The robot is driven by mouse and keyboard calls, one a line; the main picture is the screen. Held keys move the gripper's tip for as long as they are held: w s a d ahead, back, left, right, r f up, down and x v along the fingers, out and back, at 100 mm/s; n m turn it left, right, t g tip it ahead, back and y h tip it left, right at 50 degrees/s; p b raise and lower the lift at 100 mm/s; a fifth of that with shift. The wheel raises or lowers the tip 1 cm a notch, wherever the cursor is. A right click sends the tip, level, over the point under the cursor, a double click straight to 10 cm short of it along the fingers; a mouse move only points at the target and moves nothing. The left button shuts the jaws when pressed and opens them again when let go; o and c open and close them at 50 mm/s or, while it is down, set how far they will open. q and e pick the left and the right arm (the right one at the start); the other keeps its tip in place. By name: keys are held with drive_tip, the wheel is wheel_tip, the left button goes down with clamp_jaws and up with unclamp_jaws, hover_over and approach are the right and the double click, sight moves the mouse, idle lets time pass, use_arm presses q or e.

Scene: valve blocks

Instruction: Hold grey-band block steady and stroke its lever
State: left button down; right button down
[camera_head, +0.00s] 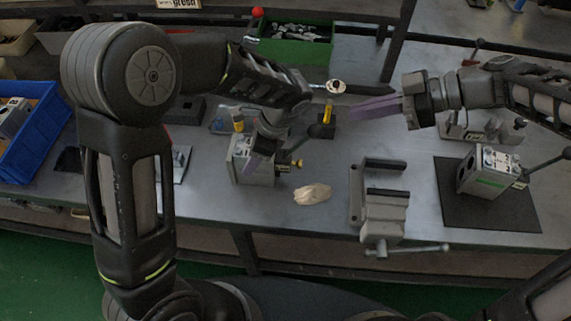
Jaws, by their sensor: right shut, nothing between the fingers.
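A grey valve block (240,168) stands on the bench left of centre, a yellow knob on its right side. No band colour can be made out on it. A dark lever (314,131) rises to the right from it.
A vise (383,212) stands at the front edge, with a crumpled beige cloth (312,194) left of it. A green-banded block (488,172) with a lever sits on a dark mat (505,213) at right. A blue bin (42,135) is at far left, a green bin (290,50) behind.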

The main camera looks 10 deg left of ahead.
use_arm(q)
drive_tip(key=shift+a, duration=0.1)
idle(0.6)
drive_tip(key=shift+c, duration=2.2)
unclamp_jaws()
drive_tip(key=shift+r, duration=0.1)
drive_tip(key=v, duration=1.2)
